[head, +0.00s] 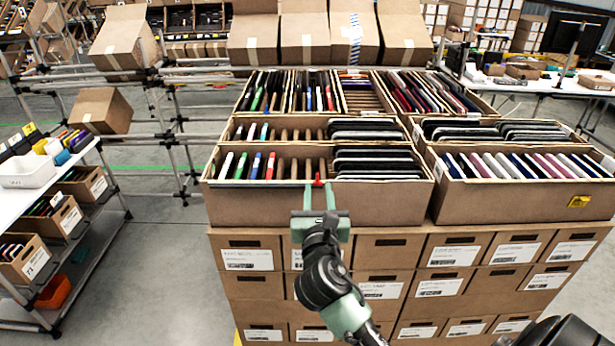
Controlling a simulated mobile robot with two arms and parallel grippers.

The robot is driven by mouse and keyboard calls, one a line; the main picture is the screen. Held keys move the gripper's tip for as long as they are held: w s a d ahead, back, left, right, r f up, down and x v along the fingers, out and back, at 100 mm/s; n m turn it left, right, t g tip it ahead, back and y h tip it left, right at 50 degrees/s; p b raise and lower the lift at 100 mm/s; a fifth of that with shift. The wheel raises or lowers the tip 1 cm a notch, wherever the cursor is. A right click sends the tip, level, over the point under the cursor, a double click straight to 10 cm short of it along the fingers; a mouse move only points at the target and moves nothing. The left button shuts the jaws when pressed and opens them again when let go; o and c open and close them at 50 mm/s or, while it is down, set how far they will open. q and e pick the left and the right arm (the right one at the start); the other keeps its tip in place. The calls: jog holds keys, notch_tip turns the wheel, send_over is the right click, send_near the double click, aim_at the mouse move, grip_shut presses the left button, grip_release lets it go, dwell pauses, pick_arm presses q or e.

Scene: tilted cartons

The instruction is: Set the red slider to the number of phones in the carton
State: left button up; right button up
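An open brown carton (230,203) stands at the front left of the stack, with slots inside. Several phones (228,166) in dark, white, blue and red stand upright in its left part. Several dark phones (377,163) lie stacked in its right part. The middle slots look empty. The small red slider (318,180) is at the carton's front rim, partly hidden by my gripper. My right gripper (321,187) reaches up from below, fingers apart on either side of the slider; I cannot tell whether they touch it. My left gripper is out of view.
More open cartons with phones stand behind and to the right (520,192). Closed labelled boxes (440,288) are stacked below. A shelf cart (75,205) stands at the left, with a white bin (28,172). The floor between cart and stack is clear.

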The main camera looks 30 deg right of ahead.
aim_at(318, 178)
jog(key=p+x, duration=0.1)
jog(key=x, duration=0.6)
jog(key=shift+w+f, duration=0.15)
jog(key=shift+f, duration=0.05)
grip_shut()
dwell(1.1)
